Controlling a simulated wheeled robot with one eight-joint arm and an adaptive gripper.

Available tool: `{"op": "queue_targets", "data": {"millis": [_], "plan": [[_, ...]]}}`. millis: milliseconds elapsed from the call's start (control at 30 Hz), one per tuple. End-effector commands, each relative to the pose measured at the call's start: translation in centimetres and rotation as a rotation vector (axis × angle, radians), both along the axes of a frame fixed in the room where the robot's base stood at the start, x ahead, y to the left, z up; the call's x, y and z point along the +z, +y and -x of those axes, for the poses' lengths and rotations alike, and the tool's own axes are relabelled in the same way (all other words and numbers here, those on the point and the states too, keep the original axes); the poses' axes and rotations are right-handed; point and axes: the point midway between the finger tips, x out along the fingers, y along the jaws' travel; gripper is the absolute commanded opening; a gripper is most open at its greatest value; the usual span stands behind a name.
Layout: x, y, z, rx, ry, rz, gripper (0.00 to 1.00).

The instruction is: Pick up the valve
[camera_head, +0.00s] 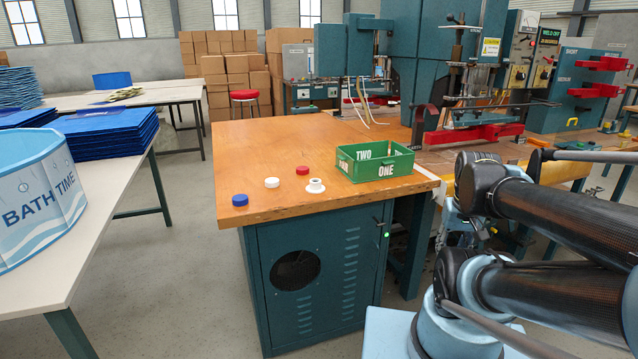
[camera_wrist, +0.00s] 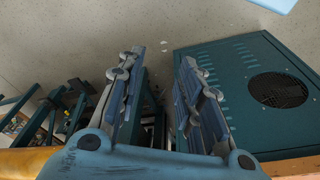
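A small white flanged piece (camera_head: 315,187), which looks like the valve, stands on the wooden tabletop (camera_head: 255,150) near its front edge. It is just left of a green box (camera_head: 370,163). My gripper (camera_wrist: 160,65) shows in the wrist view with its two fingers apart and nothing between them. It points toward the floor and the side of the teal cabinet, away from the valve. The valve is not seen in the wrist view. In the head view my arm is at the right, and the fingers cannot be made out there.
A blue cap (camera_head: 240,200), a white cap (camera_head: 272,182) and a red cap (camera_head: 302,170) lie left of the valve. The teal cabinet (camera_head: 325,265) is under the tabletop. Welding machines (camera_head: 460,60) stand behind at right. The left and back tabletop is clear.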

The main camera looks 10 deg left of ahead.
Motion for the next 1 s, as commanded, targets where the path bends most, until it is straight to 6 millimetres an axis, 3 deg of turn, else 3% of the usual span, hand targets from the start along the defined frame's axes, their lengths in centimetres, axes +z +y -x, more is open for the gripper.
{"op": "queue_targets", "data": {"millis": [300,400,467,667,1000], "plan": [[0.0,0.0,0.0,0.0,0.0,0.0,0.33],[0.5,0.1,0.6,0.005,-0.009,0.0,0.56],[1.0,0.2,0.5,0.019,-0.011,0.0,0.56],[4.8,2.0,-2.6,0.149,-0.003,0.001,0.56],[13.0,9.1,-10.3,0.498,0.013,0.007,0.56]]}}
